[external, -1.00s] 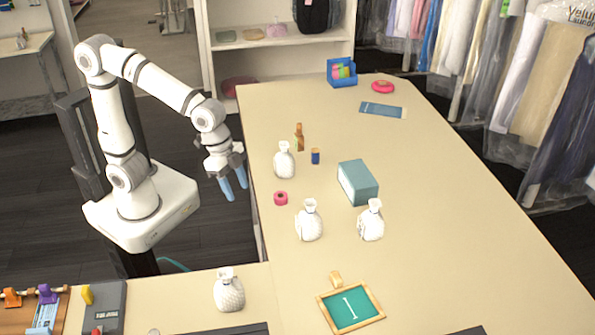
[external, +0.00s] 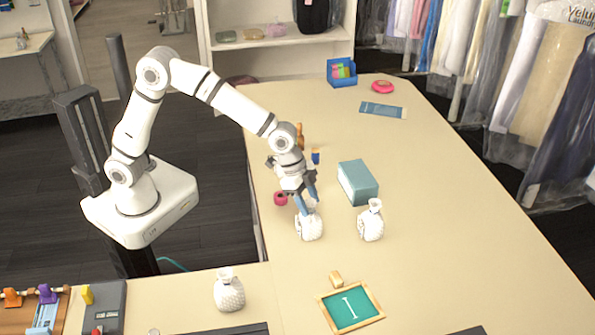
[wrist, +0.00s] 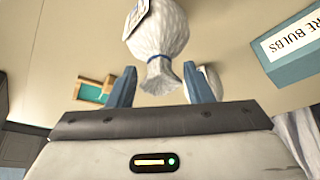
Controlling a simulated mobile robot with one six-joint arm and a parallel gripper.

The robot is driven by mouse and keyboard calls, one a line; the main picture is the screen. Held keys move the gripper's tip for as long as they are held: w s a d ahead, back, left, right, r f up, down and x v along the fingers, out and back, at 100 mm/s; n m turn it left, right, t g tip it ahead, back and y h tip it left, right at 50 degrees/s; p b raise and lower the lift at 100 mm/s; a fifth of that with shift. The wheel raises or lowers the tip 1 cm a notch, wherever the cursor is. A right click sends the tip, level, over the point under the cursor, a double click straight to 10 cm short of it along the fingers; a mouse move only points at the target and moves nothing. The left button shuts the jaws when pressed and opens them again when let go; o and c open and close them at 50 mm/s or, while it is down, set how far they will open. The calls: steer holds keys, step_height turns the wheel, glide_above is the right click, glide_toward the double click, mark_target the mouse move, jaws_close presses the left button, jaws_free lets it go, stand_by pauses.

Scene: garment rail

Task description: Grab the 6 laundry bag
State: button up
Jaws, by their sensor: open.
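A white laundry bag (external: 309,228) with a tied neck stands on the long table, directly below my gripper (external: 307,204). In the wrist view the bag (wrist: 158,38) shows its neck between the two blue fingers of my open gripper (wrist: 159,70), with gaps at both sides. A tag (wrist: 136,17) on it is cut off and its number cannot be read. Another white bag (external: 371,224) stands to the right, and another (external: 229,293) at the front left. No number is readable on these bags. My arm hides the spot behind the gripper.
A teal box (external: 358,183), labelled "...RE BULBS" in the wrist view (wrist: 292,47), stands right of my gripper. A framed green board (external: 350,307) lies in front. The table's right side is clear.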

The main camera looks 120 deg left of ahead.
steer(key=shift+x, duration=1.1)
steer(key=shift+s, duration=0.1)
jaws_close()
